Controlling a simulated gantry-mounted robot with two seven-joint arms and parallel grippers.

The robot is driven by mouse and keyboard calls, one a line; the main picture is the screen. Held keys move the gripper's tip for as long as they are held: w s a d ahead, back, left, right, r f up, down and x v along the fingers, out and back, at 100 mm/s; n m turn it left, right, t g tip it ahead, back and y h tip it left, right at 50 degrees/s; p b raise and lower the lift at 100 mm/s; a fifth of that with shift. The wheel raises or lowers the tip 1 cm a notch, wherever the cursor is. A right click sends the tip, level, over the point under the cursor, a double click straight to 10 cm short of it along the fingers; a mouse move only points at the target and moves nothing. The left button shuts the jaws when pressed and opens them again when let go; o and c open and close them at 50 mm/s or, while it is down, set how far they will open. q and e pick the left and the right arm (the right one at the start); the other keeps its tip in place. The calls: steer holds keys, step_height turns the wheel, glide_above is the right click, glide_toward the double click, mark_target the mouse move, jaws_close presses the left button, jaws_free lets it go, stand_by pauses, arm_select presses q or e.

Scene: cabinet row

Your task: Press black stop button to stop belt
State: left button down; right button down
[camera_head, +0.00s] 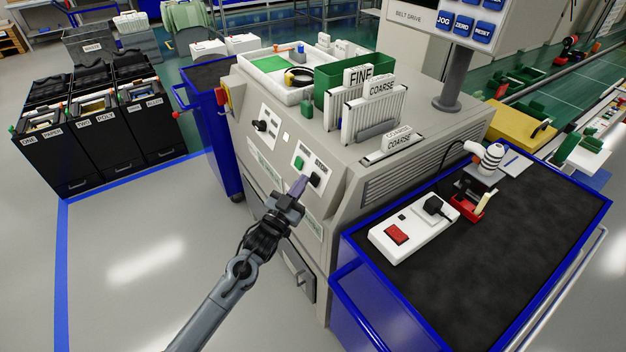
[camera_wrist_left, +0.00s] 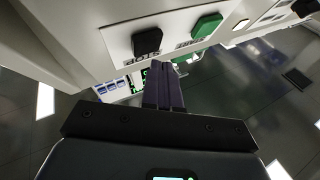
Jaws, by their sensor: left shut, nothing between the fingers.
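The black button (camera_head: 315,179) is on a white plate on the sloped front of the grey belt machine (camera_head: 350,165). A green button (camera_head: 299,162) is beside it on the same plate. My left gripper (camera_head: 302,183) is shut and empty, its purple fingertips just left of the black button in the head view. In the left wrist view the black button (camera_wrist_left: 146,42) is above the shut fingertips (camera_wrist_left: 161,68), with the green button (camera_wrist_left: 207,26) to the right. The fingertips look apart from the black button, but contact is hard to judge. My right gripper is out of view.
A black knob (camera_head: 261,126) is on another plate to the left. Label cards and a green bin (camera_head: 335,88) stand on the machine top. A blue-edged cart (camera_head: 365,285) with a red-switch box (camera_head: 397,234) is close on the right. Open floor lies at left.

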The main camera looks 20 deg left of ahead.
arm_select(q)
steer(key=shift+d, duration=0.1)
stand_by(0.6)
steer(key=shift+w+d+f, duration=0.15)
steer(key=shift+w+f, duration=0.05)
steer(key=shift+w, duration=0.1)
steer(key=shift+b, duration=0.3)
steer(key=shift+w+d+f, duration=0.15)
steer(key=shift+w+d, duration=0.1)
steer(key=shift+d, duration=0.05)
stand_by(0.7)
steer(key=shift+s+a+r+p, duration=0.3)
steer(key=shift+s+a+p, duration=0.3)
steer(key=shift+p, duration=0.1)
